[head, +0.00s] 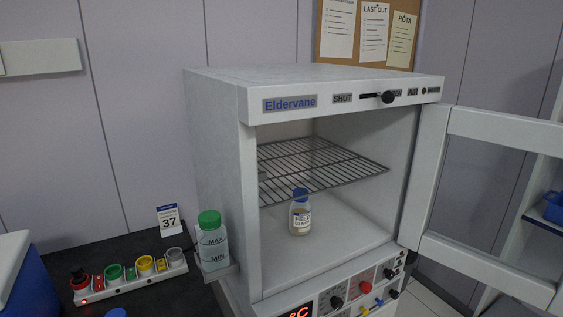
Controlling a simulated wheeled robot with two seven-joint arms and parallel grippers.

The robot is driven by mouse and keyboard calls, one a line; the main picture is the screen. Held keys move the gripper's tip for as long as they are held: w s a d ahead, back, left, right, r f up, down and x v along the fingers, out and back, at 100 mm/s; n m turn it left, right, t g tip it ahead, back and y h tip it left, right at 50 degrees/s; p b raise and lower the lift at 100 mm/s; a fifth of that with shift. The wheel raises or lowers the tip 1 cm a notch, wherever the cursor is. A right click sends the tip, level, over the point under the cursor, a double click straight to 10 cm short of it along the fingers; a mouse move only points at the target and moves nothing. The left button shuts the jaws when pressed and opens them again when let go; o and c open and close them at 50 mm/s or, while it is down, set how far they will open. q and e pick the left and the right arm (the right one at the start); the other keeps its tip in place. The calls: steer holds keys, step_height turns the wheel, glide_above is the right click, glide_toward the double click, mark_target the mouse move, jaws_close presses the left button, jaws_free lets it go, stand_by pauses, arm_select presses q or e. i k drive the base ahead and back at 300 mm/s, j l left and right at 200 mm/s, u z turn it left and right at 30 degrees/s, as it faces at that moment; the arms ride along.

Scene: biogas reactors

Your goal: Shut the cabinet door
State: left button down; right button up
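The white cabinet (217,150), labelled "Eldervane", stands in the middle of the head view. Its door (432,185), a white frame around a glass pane, is wide open and swung out to the right. The door's far right part runs out of the picture. Inside, a small bottle with a blue cap (300,212) stands on the cabinet floor below a wire shelf (330,172). A black knob (388,97) sits on a slider in the top panel, beside the word "SHUT". Neither gripper is in view.
A green-capped bottle (212,244) stands on a holder at the cabinet's left side. A strip with coloured caps (130,276) and a card "37" (169,218) are on the dark bench (120,247). Shelving with a blue bin (553,207) is behind the door.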

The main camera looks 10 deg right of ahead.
mark_target(542, 136)
steer(key=z, duration=0.45)
steer(key=i+l+z, duration=0.25)
steer(key=l, duration=0.2)
steer(key=i+l+z, duration=0.1)
steer(key=l+z, duration=0.15)
steer(key=l, duration=0.2)
steer(key=i+l+z, duration=0.25)
steer(key=l, duration=0.15)
